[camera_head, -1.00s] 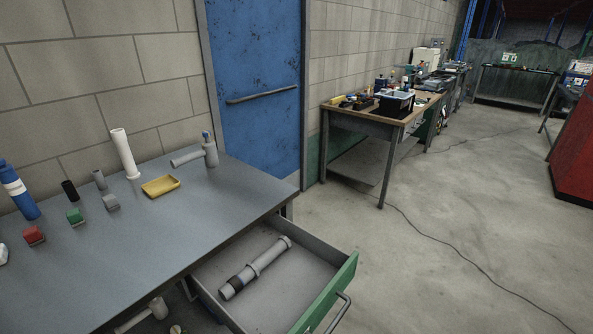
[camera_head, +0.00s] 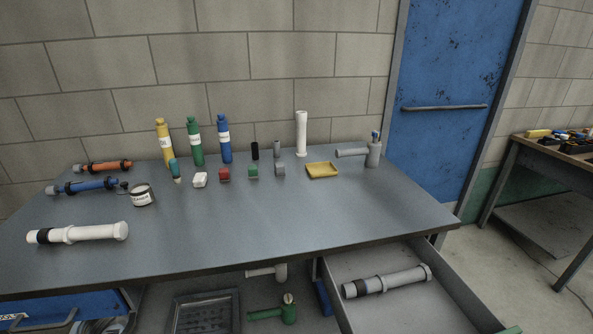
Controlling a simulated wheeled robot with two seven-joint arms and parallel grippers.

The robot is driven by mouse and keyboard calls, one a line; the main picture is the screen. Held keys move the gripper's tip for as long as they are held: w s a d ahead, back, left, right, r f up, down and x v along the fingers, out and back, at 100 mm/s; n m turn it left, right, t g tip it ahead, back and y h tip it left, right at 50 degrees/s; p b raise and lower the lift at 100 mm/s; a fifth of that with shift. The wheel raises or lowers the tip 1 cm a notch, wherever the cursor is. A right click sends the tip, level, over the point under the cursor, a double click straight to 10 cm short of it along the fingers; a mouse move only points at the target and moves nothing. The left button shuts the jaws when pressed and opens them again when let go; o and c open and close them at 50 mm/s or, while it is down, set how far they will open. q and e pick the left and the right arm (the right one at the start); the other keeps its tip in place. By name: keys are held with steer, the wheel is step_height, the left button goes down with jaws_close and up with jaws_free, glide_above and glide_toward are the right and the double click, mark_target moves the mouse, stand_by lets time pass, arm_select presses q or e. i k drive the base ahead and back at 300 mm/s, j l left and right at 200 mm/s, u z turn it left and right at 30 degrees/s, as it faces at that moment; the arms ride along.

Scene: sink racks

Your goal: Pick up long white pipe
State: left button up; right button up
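A long white pipe (camera_head: 95,232) with a dark band near its left end lies on the left front of the grey table. Another white pipe (camera_head: 301,135) stands upright at the back of the table, near the wall. A similar pipe (camera_head: 402,277), greyish white with a dark band, lies in the open drawer at the lower right. I cannot tell from the view which of them the task names. Neither of my grippers is in view.
Yellow (camera_head: 164,145), green (camera_head: 195,143) and blue (camera_head: 224,141) bottles stand along the back of the table (camera_head: 250,235). Small blocks, a yellow tray (camera_head: 322,170) and a grey pipe fitting (camera_head: 374,154) sit nearby. The open drawer (camera_head: 440,312) juts out front right. The table's front middle is clear.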

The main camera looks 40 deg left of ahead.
mark_target(70, 235)
steer(key=u, duration=2.75)
steer(key=i+j+z, duration=0.1)
steer(key=j+z, duration=1)
steer(key=j, duration=0.15)
